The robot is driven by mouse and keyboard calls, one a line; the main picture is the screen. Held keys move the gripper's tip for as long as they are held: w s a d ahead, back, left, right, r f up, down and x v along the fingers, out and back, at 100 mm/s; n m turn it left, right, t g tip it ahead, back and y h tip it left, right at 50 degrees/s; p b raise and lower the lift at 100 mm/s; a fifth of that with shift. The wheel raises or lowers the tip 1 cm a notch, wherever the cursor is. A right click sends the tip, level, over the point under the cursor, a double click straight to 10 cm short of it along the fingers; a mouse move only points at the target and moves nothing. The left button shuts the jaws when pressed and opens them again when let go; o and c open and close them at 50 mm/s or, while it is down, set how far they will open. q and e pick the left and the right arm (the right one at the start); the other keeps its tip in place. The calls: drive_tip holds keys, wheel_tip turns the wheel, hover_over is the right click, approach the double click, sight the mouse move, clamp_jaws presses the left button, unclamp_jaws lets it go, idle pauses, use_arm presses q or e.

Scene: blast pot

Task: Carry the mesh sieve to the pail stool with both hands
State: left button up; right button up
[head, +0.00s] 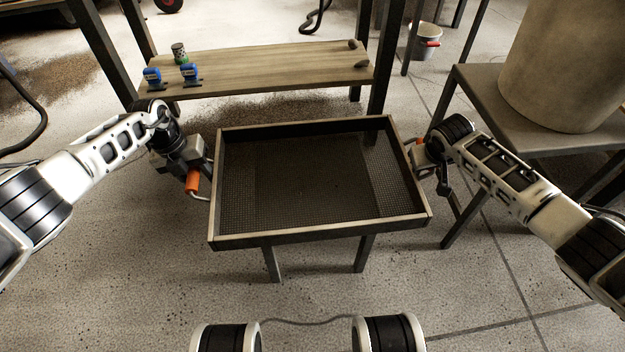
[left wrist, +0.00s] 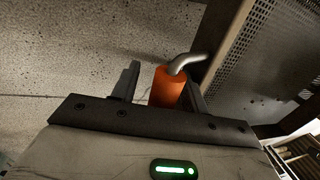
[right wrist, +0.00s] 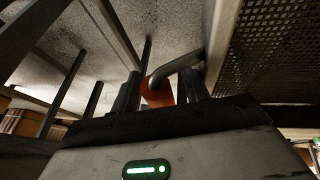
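The mesh sieve (head: 424,208), a wide shallow wooden-framed tray with a dark mesh floor, is level in the middle of the head view, and its mesh shows in both wrist views. It has an orange handle on a bent metal rod at each side. My left gripper (head: 205,160) is at the left handle (left wrist: 167,88), which lies between its fingers with a slight gap beside one finger. My right gripper (head: 420,160) is at the right handle (right wrist: 157,92), also between its fingers. Whether either grips firmly is unclear. Dark legs (head: 270,262) show under the sieve; their top is hidden.
A low wooden bench (head: 270,72) behind holds two blue tools, a small can and dark lumps. At right, a dark table (head: 475,90) carries a large beige cylinder (head: 565,60). A metal pail (head: 424,40) stands at the back. The front floor is clear.

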use_arm(q)
drive_tip(key=shift+d+r, duration=0.1)
drive_tip(key=shift+d, duration=0.05)
wheel_tip(320, 180, up, 30)
drive_tip(key=p, duration=3)
use_arm(e)
drive_tip(key=s+a+r, duration=0.1)
drive_tip(key=s+r, duration=0.1)
drive_tip(key=r, duration=1.8)
drive_tip(key=s+a+r, duration=0.1)
drive_tip(key=s+r, duration=0.1)
drive_tip(key=r, duration=1.8)
drive_tip(key=shift+s+r, duration=0.3)
drive_tip(key=shift+s, duration=0.1)
